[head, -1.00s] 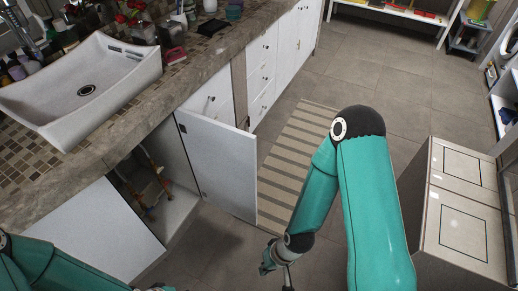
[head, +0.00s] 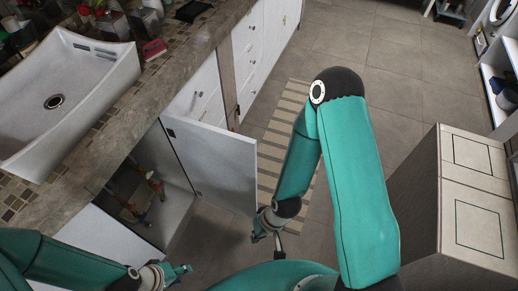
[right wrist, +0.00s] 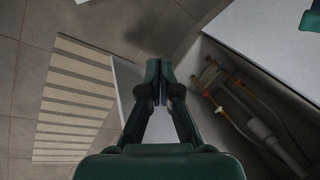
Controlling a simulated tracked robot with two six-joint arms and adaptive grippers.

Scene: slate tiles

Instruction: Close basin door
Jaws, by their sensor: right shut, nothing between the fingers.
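The white basin door (head: 215,165) stands swung open from the cabinet under the basin, and the cabinet opening (head: 150,200) with its pipes is exposed. My right gripper (head: 262,236) is low beside the door's free lower corner. In the right wrist view the right gripper (right wrist: 158,75) is shut and empty, with a pale strip of the door (right wrist: 127,82) just left of its fingers. I cannot tell whether they touch. My left gripper (head: 184,271) is at the bottom, in front of the cabinet; its fingers are too small to judge.
The white basin (head: 75,90) sits on the stone counter (head: 150,85) above the cabinet. A striped mat (head: 285,140) lies on the tiled floor beyond the door. A pale box-like unit (head: 465,200) stands at the right. Pipes (right wrist: 232,95) show inside the cabinet.

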